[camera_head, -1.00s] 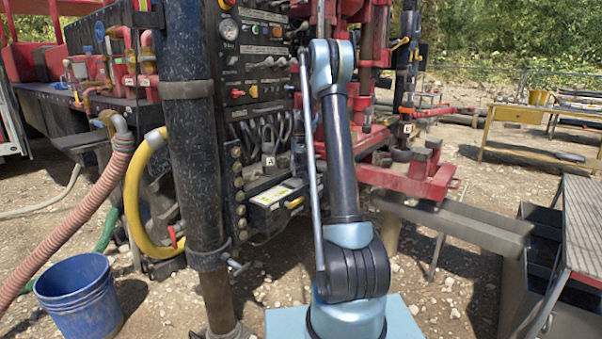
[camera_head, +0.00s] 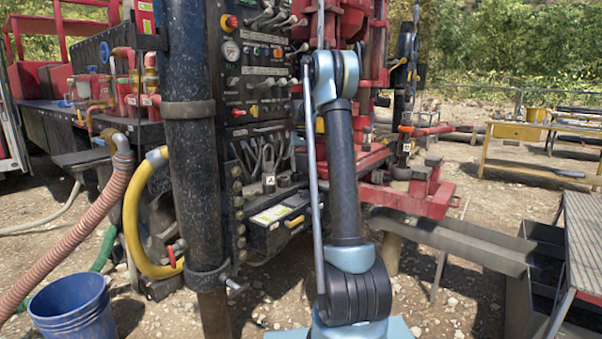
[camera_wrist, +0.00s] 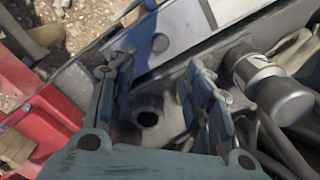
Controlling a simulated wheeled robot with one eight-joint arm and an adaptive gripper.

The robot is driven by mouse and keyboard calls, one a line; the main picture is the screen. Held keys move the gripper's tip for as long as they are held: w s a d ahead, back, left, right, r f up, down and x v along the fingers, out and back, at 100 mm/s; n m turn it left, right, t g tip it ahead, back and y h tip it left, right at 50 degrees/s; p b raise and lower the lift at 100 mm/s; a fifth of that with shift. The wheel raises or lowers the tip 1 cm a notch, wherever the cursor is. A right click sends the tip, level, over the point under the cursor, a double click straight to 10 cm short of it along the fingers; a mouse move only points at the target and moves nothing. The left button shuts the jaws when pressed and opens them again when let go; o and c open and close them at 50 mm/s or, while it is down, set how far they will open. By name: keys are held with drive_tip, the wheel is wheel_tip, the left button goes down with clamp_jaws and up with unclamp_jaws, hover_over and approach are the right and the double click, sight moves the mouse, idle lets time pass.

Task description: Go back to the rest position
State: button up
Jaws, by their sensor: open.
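My gripper (camera_wrist: 157,88) shows in the wrist view with its two blue-grey fingers spread apart and nothing held between them. A dark round pipe end or socket (camera_wrist: 148,115) lies behind the gap; I cannot tell how far away it is. In the head view my arm stands upright in front of the drilling rig's control panel (camera_head: 254,84). The gripper itself is hidden there behind the arm.
A black post (camera_head: 190,150) stands left of my arm. A blue bucket (camera_head: 72,308) is at the lower left. A red rig frame (camera_head: 428,195) and grey trough (camera_head: 450,240) are at the right. A yellow table (camera_head: 512,131) stands farther back on open gravel.

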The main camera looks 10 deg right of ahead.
drive_tip(key=shift+s, duration=0.1)
drive_tip(key=s+r+t, duration=0.1)
drive_tip(key=s+r, duration=0.1)
drive_tip(key=s, duration=1.4)
drive_tip(key=s+r, duration=0.3)
drive_tip(key=s, duration=1.2)
drive_tip(key=s+f, duration=0.8)
drive_tip(key=s, duration=0.5)
drive_tip(key=s+f+t, duration=0.1)
drive_tip(key=s+f, duration=0.8)
drive_tip(key=s, duration=0.4)
drive_tip(key=shift+d, duration=0.3)
